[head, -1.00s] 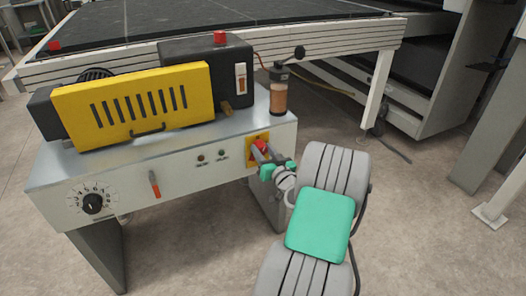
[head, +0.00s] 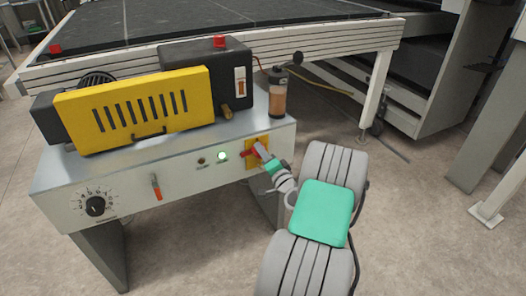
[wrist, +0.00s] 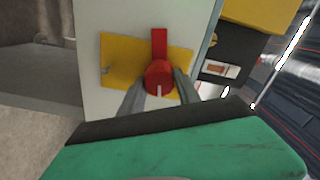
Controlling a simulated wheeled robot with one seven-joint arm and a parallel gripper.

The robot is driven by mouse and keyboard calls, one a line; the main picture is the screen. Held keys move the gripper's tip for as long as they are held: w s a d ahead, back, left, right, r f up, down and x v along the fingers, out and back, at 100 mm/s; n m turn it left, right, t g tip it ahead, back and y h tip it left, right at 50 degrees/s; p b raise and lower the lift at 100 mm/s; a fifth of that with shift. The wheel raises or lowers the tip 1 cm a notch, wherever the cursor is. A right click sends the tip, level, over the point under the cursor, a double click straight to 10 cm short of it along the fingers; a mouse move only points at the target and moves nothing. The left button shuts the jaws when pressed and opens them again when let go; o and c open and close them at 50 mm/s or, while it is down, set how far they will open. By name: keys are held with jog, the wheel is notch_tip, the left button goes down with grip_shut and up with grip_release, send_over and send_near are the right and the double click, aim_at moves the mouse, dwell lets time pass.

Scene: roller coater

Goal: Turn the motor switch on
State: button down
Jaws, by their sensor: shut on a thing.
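The motor switch is a red rotary handle (wrist: 158,65) on a yellow plate (wrist: 118,58), at the right end of the machine's front panel. In the head view the yellow plate (head: 251,158) is partly hidden by my gripper. My gripper (head: 260,152) is at the switch, and its fingers (wrist: 160,95) close on either side of the red knob in the wrist view. A green indicator lamp (head: 221,156) is lit on the panel, left of the switch. A dark lamp (head: 201,161) beside it is unlit.
The panel also carries a numbered dial (head: 95,206) and an orange-tipped lever (head: 156,187). A yellow slotted cover (head: 135,108) and a bottle (head: 278,95) stand on top. A large black-topped table (head: 180,30) is behind.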

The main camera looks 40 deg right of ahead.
jog(key=shift+m+p, duration=0.4)
jog(key=shift+m, duration=0.7)
jog(key=shift+f, duration=0.1)
jog(key=c, duration=0.9)
grip_release()
jog(key=shift+o, duration=0.2)
jog(key=v, duration=0.8)
jog(key=shift+p, duration=0.4)
